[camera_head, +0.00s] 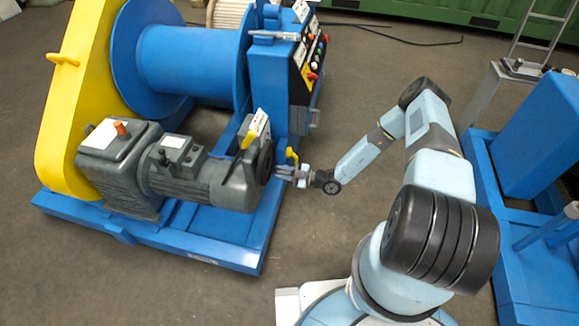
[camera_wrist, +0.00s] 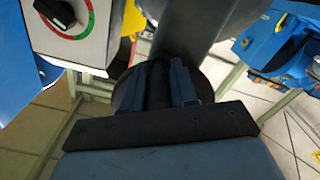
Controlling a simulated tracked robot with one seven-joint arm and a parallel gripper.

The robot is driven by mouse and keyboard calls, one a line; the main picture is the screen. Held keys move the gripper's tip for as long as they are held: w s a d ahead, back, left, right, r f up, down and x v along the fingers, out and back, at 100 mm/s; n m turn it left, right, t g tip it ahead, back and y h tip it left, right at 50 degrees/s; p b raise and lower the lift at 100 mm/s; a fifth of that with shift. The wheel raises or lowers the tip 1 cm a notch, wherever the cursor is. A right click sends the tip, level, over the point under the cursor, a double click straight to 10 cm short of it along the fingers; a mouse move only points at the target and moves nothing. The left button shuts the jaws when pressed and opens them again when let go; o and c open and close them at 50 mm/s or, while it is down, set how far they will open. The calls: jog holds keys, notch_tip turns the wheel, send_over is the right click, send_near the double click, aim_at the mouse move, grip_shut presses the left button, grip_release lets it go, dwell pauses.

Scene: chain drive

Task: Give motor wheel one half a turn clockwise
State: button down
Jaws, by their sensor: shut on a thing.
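Motor wheel one (camera_head: 264,161) is a dark disc at the right end of the grey motor (camera_head: 205,180) in the head view. My gripper (camera_head: 286,172) is at the wheel's right side, level with its lower half, and is shut on it. In the wrist view, the fingers of my gripper (camera_wrist: 172,85) close on a dark part in front of a round dark shape. The fingers and the dim light hide which part of the wheel is held. A yellow lever (camera_head: 291,155) stands just above my gripper.
The motor sits on a blue frame (camera_head: 200,244) with a blue drum (camera_head: 190,60) and yellow guard (camera_head: 75,110). A control panel (camera_head: 305,60) stands above the wheel. A knob with a coloured scale (camera_wrist: 90,20) shows in the wrist view. Another blue machine (camera_head: 540,140) stands right.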

jog(key=shift+s+a+f, duration=0.2)
jog(key=shift+s, duration=0.45)
jog(key=shift+s+a+f, duration=0.15)
jog(key=shift+s, duration=0.5)
jog(key=shift+s+a, duration=0.1)
jog(key=shift+s, duration=0.05)
jog(key=c, duration=0.9)
grip_release()
jog(key=v, duration=1.3)
jog(key=shift+d, duration=0.4)
